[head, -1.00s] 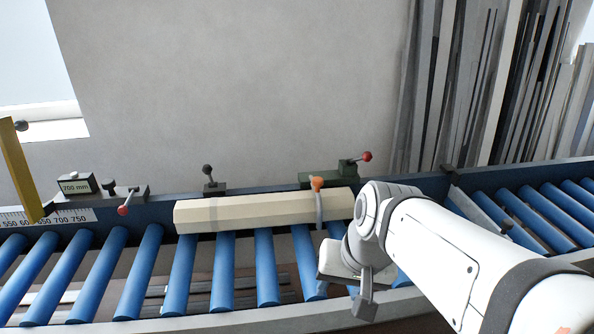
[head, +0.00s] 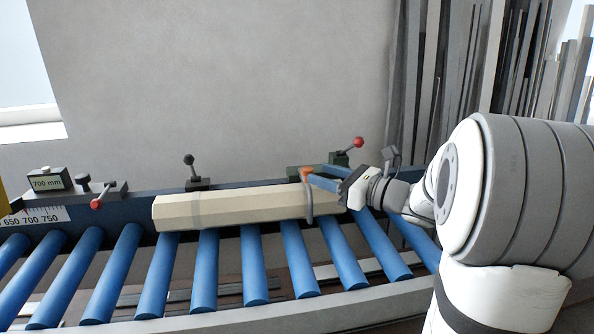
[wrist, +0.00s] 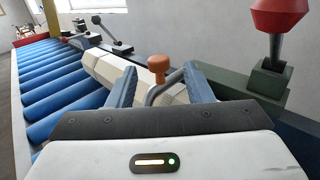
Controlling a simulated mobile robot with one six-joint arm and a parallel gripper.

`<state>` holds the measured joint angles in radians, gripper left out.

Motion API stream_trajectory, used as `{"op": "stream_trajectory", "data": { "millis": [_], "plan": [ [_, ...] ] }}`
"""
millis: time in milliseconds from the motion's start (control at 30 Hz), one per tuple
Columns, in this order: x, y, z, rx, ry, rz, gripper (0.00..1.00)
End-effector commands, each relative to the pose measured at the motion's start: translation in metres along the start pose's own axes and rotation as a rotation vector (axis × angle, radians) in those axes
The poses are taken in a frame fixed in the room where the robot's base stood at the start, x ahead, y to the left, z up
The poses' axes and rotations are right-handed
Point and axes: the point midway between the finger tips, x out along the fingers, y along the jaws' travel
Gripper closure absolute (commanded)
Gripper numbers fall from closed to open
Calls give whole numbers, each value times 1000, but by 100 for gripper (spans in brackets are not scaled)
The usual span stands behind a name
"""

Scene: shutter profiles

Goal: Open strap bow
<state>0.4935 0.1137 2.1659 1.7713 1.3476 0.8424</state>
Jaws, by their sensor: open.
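The strap bow is a grey hoop (head: 309,204) with an orange knob (head: 306,173) on top. It goes over the right part of a cream hexagonal profile bundle (head: 235,208) lying along the rollers. In the wrist view the orange knob (wrist: 158,64) and the grey bow (wrist: 152,92) stand between my two blue fingers. My gripper (head: 322,178) is open around the bow, with its fingertips close to the knob; I cannot tell whether they touch it. The lower end of the bow is hidden in the wrist view.
A green block with a red-knobbed lever (head: 357,144) stands just behind the bow, close to my gripper. A black-knobbed lever (head: 190,162) is farther left. A 700 mm display (head: 50,180) sits at the far left. The blue rollers (head: 205,270) in front are clear.

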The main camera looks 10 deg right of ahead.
Motion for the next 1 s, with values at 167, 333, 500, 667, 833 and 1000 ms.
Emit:
{"op": "stream_trajectory", "data": {
  "millis": [167, 333, 500, 667, 833, 1000],
  "plan": [
    [31, 2, 1, 0, 2, 7, 54],
    [55, 2, 1, -2, 3, 7, 54],
    [67, 2, 0, -3, 3, 5, 54],
    [69, 2, 0, -3, 3, 5, 54],
    [68, 3, 0, -3, 3, 5, 59],
    [68, 3, 0, -3, 3, 5, 73]
  ]
}}
